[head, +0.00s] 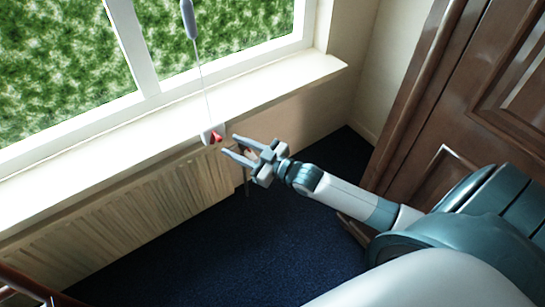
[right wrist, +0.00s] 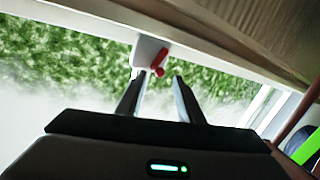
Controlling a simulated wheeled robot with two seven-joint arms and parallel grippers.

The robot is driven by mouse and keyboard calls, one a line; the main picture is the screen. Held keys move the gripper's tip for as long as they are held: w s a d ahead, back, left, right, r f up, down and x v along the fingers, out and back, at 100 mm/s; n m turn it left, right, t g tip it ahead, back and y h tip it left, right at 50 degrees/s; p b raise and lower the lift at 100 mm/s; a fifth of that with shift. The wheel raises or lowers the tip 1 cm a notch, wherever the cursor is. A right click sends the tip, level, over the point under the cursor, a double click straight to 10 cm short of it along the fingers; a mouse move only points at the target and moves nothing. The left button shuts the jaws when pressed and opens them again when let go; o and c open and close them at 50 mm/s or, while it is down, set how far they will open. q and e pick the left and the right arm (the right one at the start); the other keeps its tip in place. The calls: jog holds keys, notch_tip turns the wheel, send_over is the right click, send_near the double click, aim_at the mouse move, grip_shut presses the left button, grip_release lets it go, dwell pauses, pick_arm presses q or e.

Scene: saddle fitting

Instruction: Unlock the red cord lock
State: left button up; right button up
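The red cord lock (head: 215,137) is a small red lever on a white mount (head: 207,132) at the front edge of the window sill. A thin cord runs up from it to a grey-white handle (head: 189,18). My right gripper (head: 229,145) is open and empty, just right of the red lever and apart from it. In the right wrist view the red lever (right wrist: 158,62) and its white mount (right wrist: 147,52) appear ahead, between and beyond the two open fingers (right wrist: 158,92). My left gripper is in neither view.
The white window sill (head: 290,82) runs behind the lock, with a ribbed radiator (head: 130,212) below it. A brown panelled door (head: 445,90) stands at the right. The dark blue floor (head: 230,255) looks clear below my right arm.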

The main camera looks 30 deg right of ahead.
jog(key=v, duration=1.3)
jog(key=shift+s, duration=0.15)
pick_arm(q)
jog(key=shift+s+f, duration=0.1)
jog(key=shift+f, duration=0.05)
